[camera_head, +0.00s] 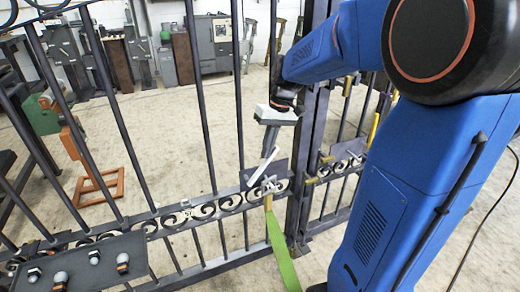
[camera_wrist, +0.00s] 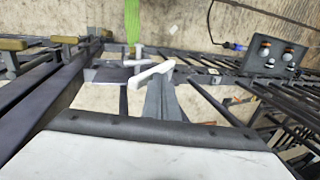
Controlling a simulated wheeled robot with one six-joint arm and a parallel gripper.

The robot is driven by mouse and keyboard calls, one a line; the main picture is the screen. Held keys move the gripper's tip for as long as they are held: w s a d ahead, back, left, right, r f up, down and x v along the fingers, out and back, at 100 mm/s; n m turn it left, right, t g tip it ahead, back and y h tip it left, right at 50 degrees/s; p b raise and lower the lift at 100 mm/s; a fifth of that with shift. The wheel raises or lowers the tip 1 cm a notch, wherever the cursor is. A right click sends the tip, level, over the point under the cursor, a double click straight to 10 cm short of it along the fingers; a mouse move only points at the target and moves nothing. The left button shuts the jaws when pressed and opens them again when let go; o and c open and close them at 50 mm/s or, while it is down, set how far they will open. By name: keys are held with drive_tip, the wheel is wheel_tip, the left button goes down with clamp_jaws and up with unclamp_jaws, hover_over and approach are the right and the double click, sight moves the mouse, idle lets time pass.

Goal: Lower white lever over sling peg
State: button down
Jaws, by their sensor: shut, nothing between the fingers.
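The white lever (camera_head: 262,166) stands tilted up from a dark plate (camera_head: 278,172) on the gate, its upper end leaning right. In the wrist view the lever (camera_wrist: 150,74) lies across the tip of my gripper (camera_wrist: 162,82). My gripper (camera_head: 269,146) is shut with nothing in it, pointing down close to the lever's upper end; I cannot tell whether they touch. The green sling (camera_head: 280,248) hangs from the small peg area (camera_head: 270,186) below the lever. The sling also shows in the wrist view (camera_wrist: 133,22). The peg itself is hard to make out.
The dark gate (camera_head: 205,95) has upright bars and a scrollwork band (camera_head: 172,220). A thick gate post (camera_head: 297,190) stands just right of the lever. A plate with several knobs (camera_head: 85,264) is at lower left. Brass-coloured fittings (camera_head: 325,160) sit right of the post.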

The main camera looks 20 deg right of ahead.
drive_tip(key=shift+d+f+y, duration=0.4)
drive_tip(key=shift+d+y, duration=0.2)
drive_tip(key=shift+d, duration=0.2)
drive_tip(key=shift+d+f, duration=1.25)
drive_tip(key=shift+d, duration=0.15)
drive_tip(key=shift+r, duration=0.15)
wheel_tip(320, 180, up, 10)
drive_tip(key=shift+f, duration=0.15)
drive_tip(key=s+a+f+t+h, duration=0.1)
drive_tip(key=s+a+f, duration=0.1)
drive_tip(key=s, duration=0.6)
drive_tip(key=s+a+f+t+h, duration=0.1)
drive_tip(key=s+a+f+t, duration=0.1)
drive_tip(key=s, duration=0.5)
drive_tip(key=s+a+f+t+h, duration=0.1)
drive_tip(key=s+a+h, duration=0.1)
drive_tip(key=s, duration=0.6)
drive_tip(key=shift+s+a+f+t, duration=0.25)
drive_tip(key=shift+s+f+t, duration=0.05)
drive_tip(key=shift+f+t, duration=0.1)
